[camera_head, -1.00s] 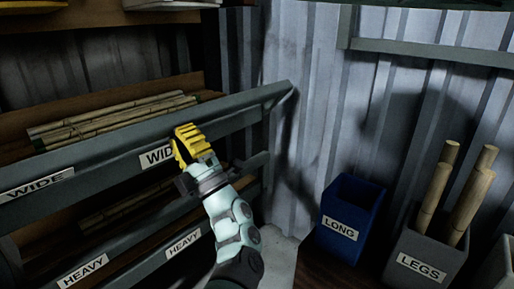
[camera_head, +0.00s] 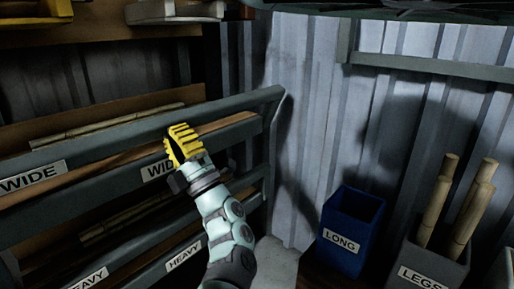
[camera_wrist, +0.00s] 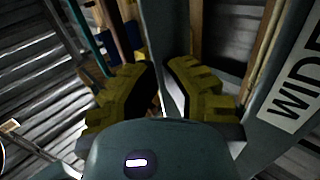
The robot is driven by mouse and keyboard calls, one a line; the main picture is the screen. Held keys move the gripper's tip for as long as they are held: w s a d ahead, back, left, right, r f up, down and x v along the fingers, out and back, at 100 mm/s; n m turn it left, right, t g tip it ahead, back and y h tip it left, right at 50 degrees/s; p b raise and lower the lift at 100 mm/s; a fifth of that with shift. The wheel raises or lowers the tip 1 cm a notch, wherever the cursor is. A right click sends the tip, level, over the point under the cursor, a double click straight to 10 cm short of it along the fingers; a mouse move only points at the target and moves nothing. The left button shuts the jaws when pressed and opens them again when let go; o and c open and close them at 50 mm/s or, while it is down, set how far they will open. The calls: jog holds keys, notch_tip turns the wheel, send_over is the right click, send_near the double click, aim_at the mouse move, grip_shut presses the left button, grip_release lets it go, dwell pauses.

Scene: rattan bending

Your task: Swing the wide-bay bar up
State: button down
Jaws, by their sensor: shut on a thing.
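The wide-bay bar (camera_head: 240,104) is a long grey rail across the front of the upper rack bay. A WIDE label (camera_head: 30,178) shows at the left and another (camera_head: 157,169) beside my gripper, partly hidden by it. My gripper (camera_head: 182,143), with yellow ribbed fingers, is at the rail right of the bay's middle. In the wrist view, the yellow fingers (camera_wrist: 160,88) are shut on a grey rail (camera_wrist: 166,40) that runs between them. The exact contact is dark and partly hidden by the gripper's body.
Bamboo-like poles (camera_head: 110,128) lie behind the bar. A lower bay marked HEAVY (camera_head: 184,256) is below. A blue LONG bin (camera_head: 350,229) and a grey LEGS bin (camera_head: 430,262) with several poles stand right, near a corrugated wall (camera_head: 305,130).

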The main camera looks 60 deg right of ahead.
aim_at(167, 123)
jog(key=shift+w+r, duration=0.15)
jog(key=shift+w, duration=0.05)
jog(key=shift+x, duration=1.5)
jog(key=shift+s+f, duration=0.25)
jog(key=shift+s, duration=0.2)
jog(key=s+f+p, duration=0.2)
jog(key=s+p, duration=0.1)
jog(key=s, duration=0.5)
jog(key=shift+s+a+h, duration=0.3)
jog(key=shift+s+a, duration=0.1)
jog(key=shift+a, duration=0.05)
jog(key=shift+w, duration=0.1)
